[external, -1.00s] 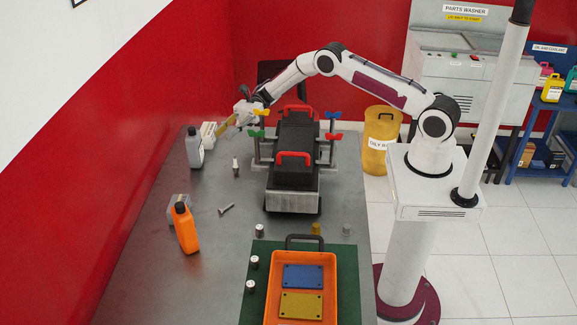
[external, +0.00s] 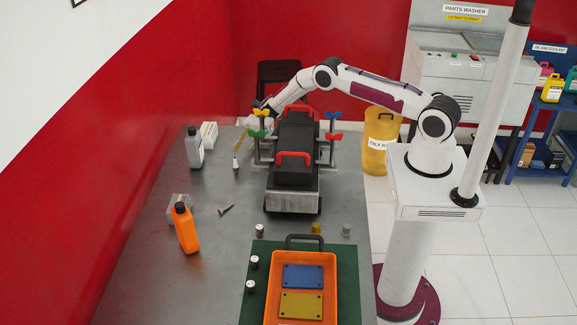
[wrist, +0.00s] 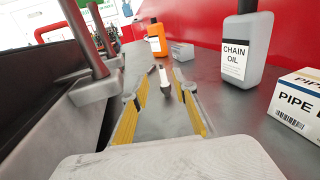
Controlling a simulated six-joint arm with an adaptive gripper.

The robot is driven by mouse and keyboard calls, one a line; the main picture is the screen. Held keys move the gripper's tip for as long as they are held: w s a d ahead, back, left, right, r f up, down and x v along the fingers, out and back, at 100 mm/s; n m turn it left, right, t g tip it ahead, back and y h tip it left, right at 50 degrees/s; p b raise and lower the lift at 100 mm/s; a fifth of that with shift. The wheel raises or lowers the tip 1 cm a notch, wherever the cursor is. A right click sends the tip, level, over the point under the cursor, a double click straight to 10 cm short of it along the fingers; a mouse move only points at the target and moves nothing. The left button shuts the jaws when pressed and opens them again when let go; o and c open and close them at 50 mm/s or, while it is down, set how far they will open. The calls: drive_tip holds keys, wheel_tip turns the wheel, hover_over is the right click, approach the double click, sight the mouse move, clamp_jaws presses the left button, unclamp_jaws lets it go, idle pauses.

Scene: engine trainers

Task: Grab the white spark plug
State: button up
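The white spark plug (external: 236,166) stands upright on the grey bench, left of the black engine block. In the wrist view the spark plug (wrist: 165,82) shows ahead, in the gap between the yellow fingers. My gripper (external: 239,143) is open and low over the bench, on the far side of the plug. Its two yellow fingers (wrist: 160,102) are spread in the wrist view with nothing held between them. In the external view the hand is partly hidden behind the engine's coloured clamp handles.
The black engine block (external: 292,172) with its posts is close right of the plug. A grey oil bottle (external: 194,150), a white box (external: 209,134) and an orange bottle (external: 185,230) stand left. A screw (external: 225,208) lies nearer the camera. An orange tray (external: 270,282) is in front.

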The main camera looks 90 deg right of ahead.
sight(235, 157)
drive_tip(key=shift+x, duration=1.05)
drive_tip(key=shift+x, duration=2.55)
drive_tip(key=shift+w, duration=0.2)
clamp_jaws()
